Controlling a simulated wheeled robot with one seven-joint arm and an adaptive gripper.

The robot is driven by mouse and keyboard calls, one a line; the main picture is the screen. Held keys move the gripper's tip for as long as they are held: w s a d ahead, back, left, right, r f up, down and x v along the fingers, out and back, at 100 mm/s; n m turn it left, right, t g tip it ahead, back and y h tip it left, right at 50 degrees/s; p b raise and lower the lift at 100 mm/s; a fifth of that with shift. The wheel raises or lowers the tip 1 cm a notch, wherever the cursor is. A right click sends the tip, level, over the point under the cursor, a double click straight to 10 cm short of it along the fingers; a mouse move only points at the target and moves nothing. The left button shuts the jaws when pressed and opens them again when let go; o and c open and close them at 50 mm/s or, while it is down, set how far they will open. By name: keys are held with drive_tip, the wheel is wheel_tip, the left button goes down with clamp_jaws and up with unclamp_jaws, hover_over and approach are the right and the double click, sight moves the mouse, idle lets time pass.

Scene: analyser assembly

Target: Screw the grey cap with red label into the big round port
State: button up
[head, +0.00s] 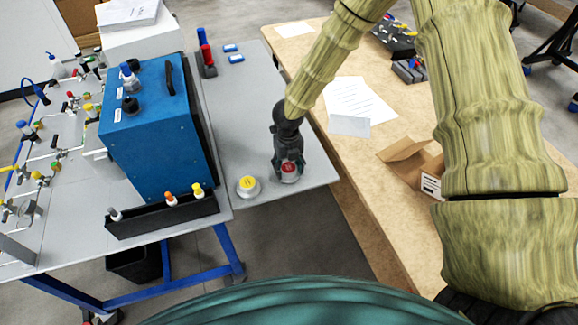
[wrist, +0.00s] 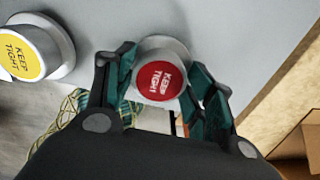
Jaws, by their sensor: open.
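The grey cap with a red label (head: 289,169) stands on the grey table near its front right corner. Its red label reads "KEEP TIGHT" in the wrist view (wrist: 160,81). My gripper (head: 288,166) is right at the cap, its fingers open on either side of it. In the wrist view my gripper (wrist: 163,82) has its teal fingers to the left and right of the cap, with a small gap visible at the right; contact on the left is hard to tell. I cannot make out the big round port for certain in either view.
A grey cap with a yellow label (head: 248,186) stands just left of the red one, also in the wrist view (wrist: 28,48). A blue box (head: 150,135) and a black rack (head: 160,217) stand further left. An open cardboard box (head: 412,165) lies on the wooden table.

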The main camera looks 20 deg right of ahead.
sight(289, 167)
drive_tip(key=shift+c, duration=0.2)
drive_tip(key=c, duration=0.7)
drive_tip(key=shift+r+p, duration=2.6)
drive_tip(key=shift+r, duration=0.95)
drive_tip(key=shift+f, duration=0.1)
